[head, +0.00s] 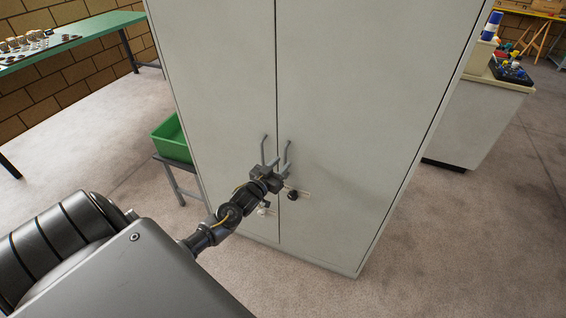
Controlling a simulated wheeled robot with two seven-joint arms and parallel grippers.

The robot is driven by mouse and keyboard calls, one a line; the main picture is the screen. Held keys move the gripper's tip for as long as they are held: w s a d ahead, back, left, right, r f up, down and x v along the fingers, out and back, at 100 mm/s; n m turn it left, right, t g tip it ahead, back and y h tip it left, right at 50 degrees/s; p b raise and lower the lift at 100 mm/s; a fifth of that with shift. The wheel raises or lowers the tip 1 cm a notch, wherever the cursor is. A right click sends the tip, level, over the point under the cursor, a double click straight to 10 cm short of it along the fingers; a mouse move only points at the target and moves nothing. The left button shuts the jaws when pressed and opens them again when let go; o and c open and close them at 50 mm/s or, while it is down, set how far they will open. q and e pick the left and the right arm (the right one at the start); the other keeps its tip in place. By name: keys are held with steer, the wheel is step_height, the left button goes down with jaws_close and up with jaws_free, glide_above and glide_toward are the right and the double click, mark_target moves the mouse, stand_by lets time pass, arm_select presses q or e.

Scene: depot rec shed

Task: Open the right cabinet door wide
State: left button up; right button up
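A tall pale grey two-door cabinet fills the middle of the head view. Its left door (220,90) and right door (360,110) meet at a thin dark seam, and both look shut. Two grey upright handles flank the seam, the left handle (263,148) and the right handle (287,153). My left gripper (277,173) is at the lower part of these handles, in front of the seam, and hides their lower ends. Its fingertips are too small and overlapped to tell if they grip the right handle. My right gripper is out of view.
A green bin (171,137) sits on a low stand left of the cabinet. A green-topped table (100,27) stands at the back left. A white counter (474,118) with small items stands to the right. The floor (430,240) before the right door is clear.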

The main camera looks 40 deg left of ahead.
arm_select(q)
steer(key=shift+w, duration=0.85)
steer(key=shift+c, duration=0.2)
jaws_close()
